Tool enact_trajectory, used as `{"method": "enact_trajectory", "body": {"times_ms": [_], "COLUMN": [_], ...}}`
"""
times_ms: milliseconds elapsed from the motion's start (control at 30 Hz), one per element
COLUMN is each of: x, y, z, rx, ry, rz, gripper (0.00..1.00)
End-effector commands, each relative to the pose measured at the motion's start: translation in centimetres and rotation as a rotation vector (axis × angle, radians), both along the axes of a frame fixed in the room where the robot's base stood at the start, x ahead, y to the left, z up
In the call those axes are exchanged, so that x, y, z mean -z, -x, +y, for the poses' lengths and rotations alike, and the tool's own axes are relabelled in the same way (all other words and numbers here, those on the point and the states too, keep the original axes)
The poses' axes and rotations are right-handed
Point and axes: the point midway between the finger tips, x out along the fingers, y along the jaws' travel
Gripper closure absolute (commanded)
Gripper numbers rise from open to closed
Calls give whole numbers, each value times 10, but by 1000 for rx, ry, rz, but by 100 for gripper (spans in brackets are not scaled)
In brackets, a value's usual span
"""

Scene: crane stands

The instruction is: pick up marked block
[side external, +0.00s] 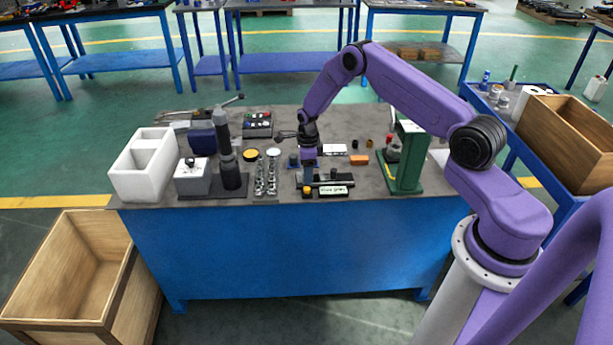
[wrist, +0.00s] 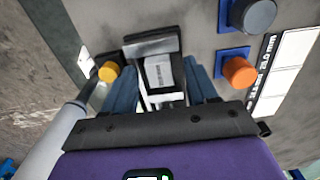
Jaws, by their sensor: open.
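My gripper (side external: 308,168) points down over the middle of the workbench, just behind a black fixture with a white label. In the wrist view my gripper (wrist: 160,70) is open, with a dark blue finger on each side. A pale grey block with small dark print, seemingly the marked block (wrist: 158,73), shows between the fingers. I cannot tell whether either finger touches it. A dark bracket-like part (wrist: 152,44) lies at its far end. In the side view the block is not clearly visible around the gripper.
A yellow knob (wrist: 108,72) is left of the fingers; an orange knob (wrist: 238,72) on a blue base is right. A green stand (side external: 407,160) rises right of my gripper, a dark lever press (side external: 228,160) left. A white box (side external: 145,165) stands at the bench's left end.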

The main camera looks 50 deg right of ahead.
Motion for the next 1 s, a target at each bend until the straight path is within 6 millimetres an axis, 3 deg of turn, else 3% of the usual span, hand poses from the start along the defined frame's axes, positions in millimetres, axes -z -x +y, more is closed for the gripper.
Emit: {"method": "enact_trajectory", "body": {"times_ms": [67,233,667,1000], "x": [0,0,-5,-41], "y": [0,0,-1,6], "z": [0,0,0,2], "rx": [0,0,0,-1], "ry": [0,0,0,0], "rz": [0,0,-1,-1], "gripper": [46,100,100,100]}}
